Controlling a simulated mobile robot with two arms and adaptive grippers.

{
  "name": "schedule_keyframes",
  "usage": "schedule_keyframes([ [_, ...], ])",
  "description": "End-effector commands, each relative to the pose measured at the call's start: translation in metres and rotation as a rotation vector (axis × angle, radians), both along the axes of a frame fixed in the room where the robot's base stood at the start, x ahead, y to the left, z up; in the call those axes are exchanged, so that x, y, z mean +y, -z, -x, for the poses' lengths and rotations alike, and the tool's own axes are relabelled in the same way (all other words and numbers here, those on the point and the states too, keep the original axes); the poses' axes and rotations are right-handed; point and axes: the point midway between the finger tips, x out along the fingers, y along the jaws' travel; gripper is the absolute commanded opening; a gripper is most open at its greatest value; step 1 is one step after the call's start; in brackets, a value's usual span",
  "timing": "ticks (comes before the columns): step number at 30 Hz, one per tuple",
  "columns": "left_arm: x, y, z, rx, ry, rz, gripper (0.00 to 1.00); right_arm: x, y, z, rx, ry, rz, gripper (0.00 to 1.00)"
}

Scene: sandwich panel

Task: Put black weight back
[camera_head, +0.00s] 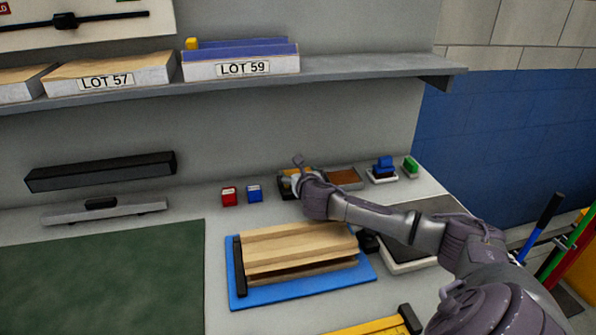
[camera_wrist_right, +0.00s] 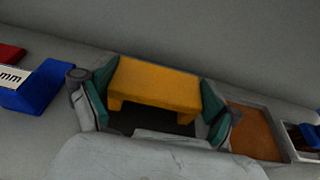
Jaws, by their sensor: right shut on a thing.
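My right gripper (camera_head: 297,182) is at the back of the bench, over a small dark tray (camera_head: 284,190). In the right wrist view its teal finger pads (camera_wrist_right: 155,95) are on both ends of a yellow block (camera_wrist_right: 158,86), which it holds. Dark tray floor (camera_wrist_right: 150,123) shows under the block; whether the block touches it I cannot tell. A dark lump (camera_head: 369,241), possibly the black weight, sits beside the wooden sandwich panel (camera_head: 300,247), partly hidden by my right arm. My left gripper is not in view.
Red (camera_head: 229,196) and blue (camera_head: 254,194) blocks stand left of the gripper. A brown-filled tray (camera_head: 344,178) is to its right. The panel lies on a blue board (camera_head: 290,293); a green mat (camera_head: 100,280) is at left. A shelf (camera_head: 350,68) hangs above.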

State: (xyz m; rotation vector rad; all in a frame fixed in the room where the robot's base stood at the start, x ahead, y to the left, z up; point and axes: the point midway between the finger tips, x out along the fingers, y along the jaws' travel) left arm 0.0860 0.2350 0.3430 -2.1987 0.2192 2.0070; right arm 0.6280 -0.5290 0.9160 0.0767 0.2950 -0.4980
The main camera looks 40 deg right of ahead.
Motion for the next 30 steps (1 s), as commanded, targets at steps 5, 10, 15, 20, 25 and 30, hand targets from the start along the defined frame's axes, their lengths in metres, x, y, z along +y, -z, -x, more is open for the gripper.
schedule_keyframes([
  [5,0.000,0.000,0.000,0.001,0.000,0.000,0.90,0.000,0.000,0.000,0.001,0.000,0.000,1.00],
  [10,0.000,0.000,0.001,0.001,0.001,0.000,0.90,0.000,0.000,0.000,0.000,0.000,0.000,1.00],
  [15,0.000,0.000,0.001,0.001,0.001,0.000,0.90,0.002,-0.002,0.005,0.001,0.001,0.001,1.00],
  [20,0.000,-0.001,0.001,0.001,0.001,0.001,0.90,0.013,-0.008,0.024,0.003,-0.003,0.003,1.00],
  [25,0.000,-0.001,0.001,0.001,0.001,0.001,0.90,0.030,-0.019,0.056,0.004,-0.004,0.005,1.00],
  [30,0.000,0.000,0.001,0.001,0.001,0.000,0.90,0.045,-0.029,0.082,0.003,-0.002,0.003,1.00],
])
